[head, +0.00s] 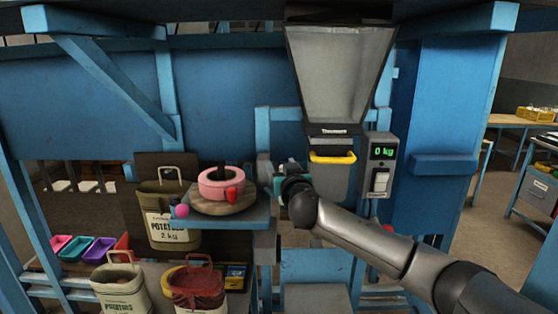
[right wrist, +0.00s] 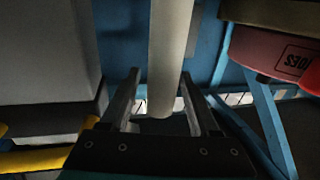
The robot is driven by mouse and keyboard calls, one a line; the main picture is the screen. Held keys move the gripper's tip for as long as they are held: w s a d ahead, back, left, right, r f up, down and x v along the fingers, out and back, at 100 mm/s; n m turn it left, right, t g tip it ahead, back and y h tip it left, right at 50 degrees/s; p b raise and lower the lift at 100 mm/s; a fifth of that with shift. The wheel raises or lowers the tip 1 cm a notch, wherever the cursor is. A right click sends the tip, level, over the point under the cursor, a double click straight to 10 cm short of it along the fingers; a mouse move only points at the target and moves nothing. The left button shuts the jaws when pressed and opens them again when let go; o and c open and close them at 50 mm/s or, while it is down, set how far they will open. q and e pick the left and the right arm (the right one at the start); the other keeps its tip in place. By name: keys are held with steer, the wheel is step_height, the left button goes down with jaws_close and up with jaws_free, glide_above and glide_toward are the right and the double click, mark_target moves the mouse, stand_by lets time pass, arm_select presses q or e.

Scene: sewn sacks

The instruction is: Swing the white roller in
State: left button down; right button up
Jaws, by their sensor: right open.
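The white roller (right wrist: 172,45) shows in the right wrist view as a pale upright cylinder, its rounded lower end between my fingers. My right gripper (right wrist: 159,76) is open, with one finger on each side of the roller. I cannot tell whether either finger touches it. In the head view my right gripper (head: 279,184) is at the middle, just right of the small blue shelf, and the roller cannot be made out clearly there. My left gripper is not in view.
A hopper (head: 340,75) with a yellow-handled part (head: 333,157) hangs above my right arm. A scale display (head: 383,152) reads 0 kg. The blue shelf (head: 215,221) holds a pink ring-shaped roll (head: 212,187). Potato sacks (head: 120,288) stand lower left.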

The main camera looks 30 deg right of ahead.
stand_by(0.3)
jaws_close()
stand_by(0.4)
stand_by(0.9)
